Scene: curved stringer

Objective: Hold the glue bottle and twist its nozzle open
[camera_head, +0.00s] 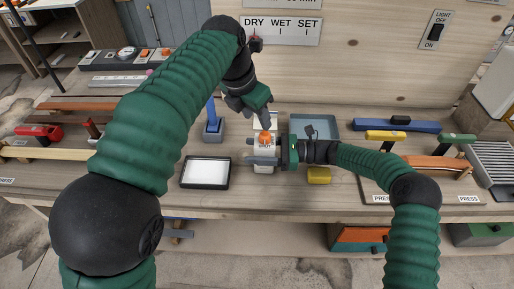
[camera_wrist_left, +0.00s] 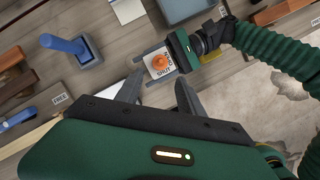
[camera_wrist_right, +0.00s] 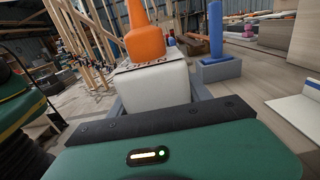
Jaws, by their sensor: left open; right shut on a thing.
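The glue bottle (camera_head: 264,159) is a white block-shaped body standing upright on the workbench, with an orange nozzle (camera_head: 265,137) on top. My right gripper (camera_head: 264,161) is shut around the bottle's body from the right. The body (camera_wrist_right: 155,85) and the orange nozzle (camera_wrist_right: 144,40) fill the middle of the right wrist view. My left gripper (camera_head: 262,118) is open and empty, above the nozzle and pointing down. In the left wrist view the nozzle (camera_wrist_left: 159,61) lies beyond the open fingers (camera_wrist_left: 158,92), apart from them. Lettering shows on the bottle's top around the nozzle.
A black-framed white pad (camera_head: 206,172) lies left of the bottle. A blue post on a grey base (camera_head: 213,126) stands behind it. A grey-blue tray (camera_head: 313,127) is behind my right gripper, and a yellow block (camera_head: 319,176) lies in front. Clamps and wood strips lie farther right.

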